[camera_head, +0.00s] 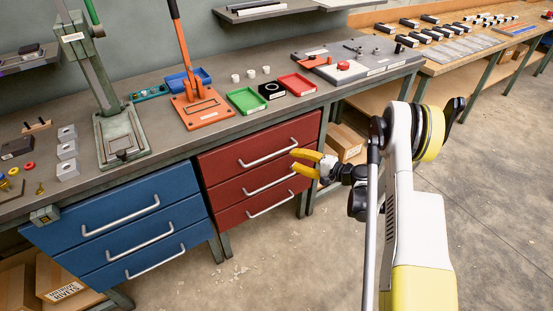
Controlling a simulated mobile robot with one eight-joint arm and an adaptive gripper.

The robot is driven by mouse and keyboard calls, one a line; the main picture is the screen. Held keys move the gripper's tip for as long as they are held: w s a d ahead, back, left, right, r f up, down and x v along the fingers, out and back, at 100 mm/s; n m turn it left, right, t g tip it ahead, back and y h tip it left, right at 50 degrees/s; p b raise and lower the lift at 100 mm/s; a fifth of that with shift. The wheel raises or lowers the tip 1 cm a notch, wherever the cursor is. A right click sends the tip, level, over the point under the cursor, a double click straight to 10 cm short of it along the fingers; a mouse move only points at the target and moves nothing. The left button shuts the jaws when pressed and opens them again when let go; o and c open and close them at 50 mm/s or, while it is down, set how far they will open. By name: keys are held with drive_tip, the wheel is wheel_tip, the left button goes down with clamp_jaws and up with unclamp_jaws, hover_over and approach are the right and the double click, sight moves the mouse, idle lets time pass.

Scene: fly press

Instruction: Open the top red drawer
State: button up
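The red drawer unit hangs under the bench, with three stacked drawers. The top red drawer (236,156) looks shut, and its silver bar handle (268,153) faces the room. My gripper (299,162) is at the right of the red drawers, in front of their right edge in the picture. Its two yellow fingers are spread apart and point left toward the drawers. Nothing shows between them. The tips appear near the right end of the top handle, but I cannot tell the depth or whether they touch.
A blue drawer unit (80,215) is at the left. The grey bench top (215,136) holds an orange press (200,110), a green tray (247,101), a red tray (297,84) and a green press (122,143). Open concrete floor (280,265) lies in front.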

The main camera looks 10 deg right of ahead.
sight(275, 155)
drive_tip(key=x, duration=0.3)
drive_tip(key=b+x, duration=0.1)
drive_tip(key=x, duration=0.3)
drive_tip(key=b+x, duration=0.1)
drive_tip(key=x, duration=0.2)
drive_tip(key=shift+w+a+f, duration=0.1)
drive_tip(key=shift+f, duration=0.3)
clamp_jaws()
